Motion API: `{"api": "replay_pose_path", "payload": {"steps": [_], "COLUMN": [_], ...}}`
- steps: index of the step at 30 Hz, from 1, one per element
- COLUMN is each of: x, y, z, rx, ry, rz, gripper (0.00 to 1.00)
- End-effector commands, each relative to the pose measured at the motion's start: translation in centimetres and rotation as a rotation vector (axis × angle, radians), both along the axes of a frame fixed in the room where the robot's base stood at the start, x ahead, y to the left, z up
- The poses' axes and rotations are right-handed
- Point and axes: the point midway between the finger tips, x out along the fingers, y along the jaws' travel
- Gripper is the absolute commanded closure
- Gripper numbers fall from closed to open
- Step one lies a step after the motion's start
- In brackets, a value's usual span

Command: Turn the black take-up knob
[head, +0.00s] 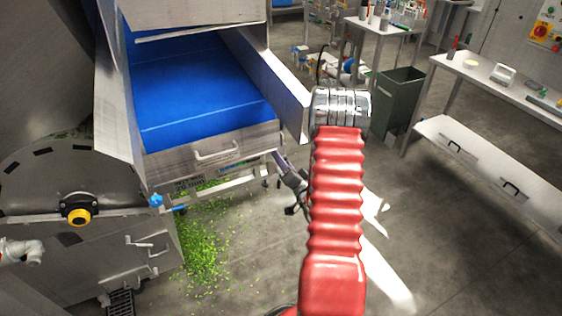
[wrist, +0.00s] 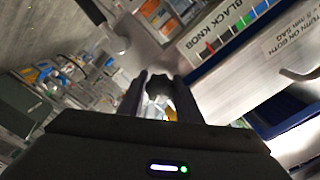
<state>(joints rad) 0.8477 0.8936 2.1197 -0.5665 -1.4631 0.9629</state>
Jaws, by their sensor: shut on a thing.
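The black take-up knob (wrist: 158,90) shows in the wrist view as a dark lobed shape between my two fingers. My gripper (wrist: 161,78) is shut on it, with one finger on each side. A white label (wrist: 222,20) reading BLACK KNOB, with a coloured scale, is on the machine just above and to the right. In the head view my red-sleeved arm reaches to the front right of the conveyor with the blue belt (head: 190,95). The knob cannot be made out there, and my arm covers part of that area.
A second label (wrist: 290,35) and a metal handle (wrist: 300,74) are near the knob. Green leaf scraps (head: 205,240) litter the floor below the conveyor. A grey-green bin (head: 398,95) and a steel bench (head: 500,85) stand right. The floor at front right is open.

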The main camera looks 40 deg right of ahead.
Motion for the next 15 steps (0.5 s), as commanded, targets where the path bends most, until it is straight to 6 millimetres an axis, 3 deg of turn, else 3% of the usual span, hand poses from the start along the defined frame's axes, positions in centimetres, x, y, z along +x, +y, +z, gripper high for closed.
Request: {"api": "replay_pose_path", "payload": {"steps": [15], "x": [-0.03], "y": [-0.03], "z": [-0.15], "rx": [0.472], "ry": [-0.134], "rz": [-0.002], "gripper": [0.91]}}
